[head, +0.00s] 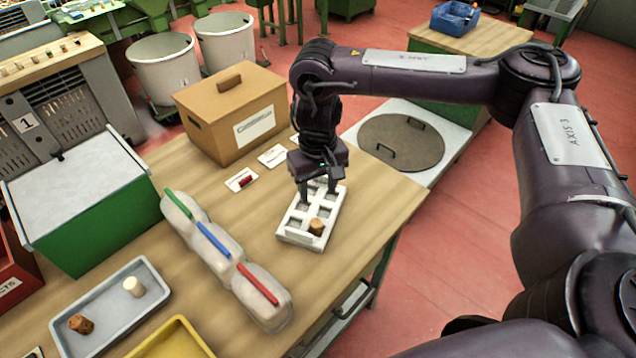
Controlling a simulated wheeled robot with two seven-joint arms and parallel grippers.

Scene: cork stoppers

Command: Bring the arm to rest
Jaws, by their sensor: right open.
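My right arm comes in from the right and reaches over the wooden table (365,200). Its gripper (318,197) points down, open, over the far part of a white tray with square compartments (290,237). A brown cork stopper (316,227) sits in a near compartment of that tray, just in front of the gripper and apart from it. A grey tray (110,310) at the lower left holds a brown cork (81,324) and a pale stopper (133,286). My left gripper is not in view.
A cardboard box (215,125) stands behind the gripper. Clear lidded containers (225,255) with green, blue and red strips lie left of the white tray. A green box (95,215) and a yellow tray (172,342) stand further left. The table's right side is clear.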

